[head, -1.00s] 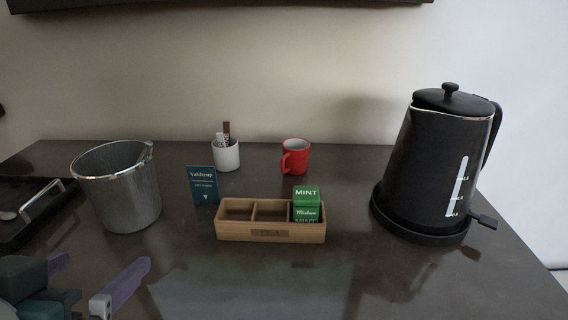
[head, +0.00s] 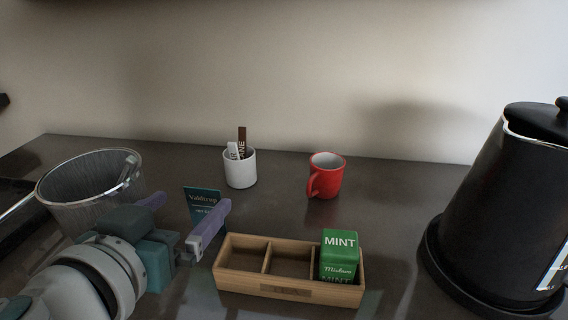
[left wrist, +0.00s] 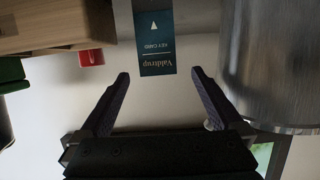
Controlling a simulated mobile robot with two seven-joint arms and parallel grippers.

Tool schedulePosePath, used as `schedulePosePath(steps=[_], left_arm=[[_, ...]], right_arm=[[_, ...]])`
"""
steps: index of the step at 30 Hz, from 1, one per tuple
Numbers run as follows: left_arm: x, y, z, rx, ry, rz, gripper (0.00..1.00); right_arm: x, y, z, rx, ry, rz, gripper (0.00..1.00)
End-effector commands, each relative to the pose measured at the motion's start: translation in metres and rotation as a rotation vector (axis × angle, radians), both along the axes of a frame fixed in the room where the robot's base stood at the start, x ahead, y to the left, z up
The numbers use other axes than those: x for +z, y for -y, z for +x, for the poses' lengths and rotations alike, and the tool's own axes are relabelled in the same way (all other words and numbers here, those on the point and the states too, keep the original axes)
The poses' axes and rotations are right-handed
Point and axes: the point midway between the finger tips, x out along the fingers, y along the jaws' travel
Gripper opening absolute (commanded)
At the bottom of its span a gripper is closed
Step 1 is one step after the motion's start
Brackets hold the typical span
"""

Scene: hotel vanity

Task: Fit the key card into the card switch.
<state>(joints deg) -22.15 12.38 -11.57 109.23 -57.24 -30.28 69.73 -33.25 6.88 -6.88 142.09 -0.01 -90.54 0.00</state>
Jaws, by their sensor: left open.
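The key card (head: 203,196) is a teal card marked "Valdtrup" that stands upright on the counter between the metal bucket and the wooden tea box. My left gripper (head: 195,203) is open and close in front of it; its fingers and wrist hide the card's lower part in the head view. In the left wrist view, which looks upside down, the card (left wrist: 157,42) lies between the lines of the two open fingers (left wrist: 160,74), just beyond their tips, and nothing is held. I cannot make out the card switch for sure. My right gripper is not in view.
The metal bucket (head: 75,190) stands close left of the gripper. The tea box (head: 232,276) with a green mint packet (head: 340,252) is close right. Behind are a white cup (head: 240,170) and a red mug (head: 328,178). A black kettle (head: 505,210) stands far right.

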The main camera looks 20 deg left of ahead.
Motion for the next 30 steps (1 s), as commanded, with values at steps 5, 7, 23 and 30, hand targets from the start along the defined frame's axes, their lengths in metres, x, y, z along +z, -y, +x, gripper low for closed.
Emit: schedulePosePath(steps=[5, 7, 23, 30], left_arm=[[-0.006, -0.003, 0.025, 0.000, 0.001, 0.004, 1.00], [-0.009, -0.005, 0.034, 0.000, 0.001, 0.003, 1.00], [-0.014, -0.007, 0.045, 0.000, -0.001, 0.000, 0.83], [-0.014, -0.007, 0.044, 0.000, -0.001, 0.000, 0.56]], right_arm=[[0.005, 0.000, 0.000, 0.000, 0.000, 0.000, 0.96], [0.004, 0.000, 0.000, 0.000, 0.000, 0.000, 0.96], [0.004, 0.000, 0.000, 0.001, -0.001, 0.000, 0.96], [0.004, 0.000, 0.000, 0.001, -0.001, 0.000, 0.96]])
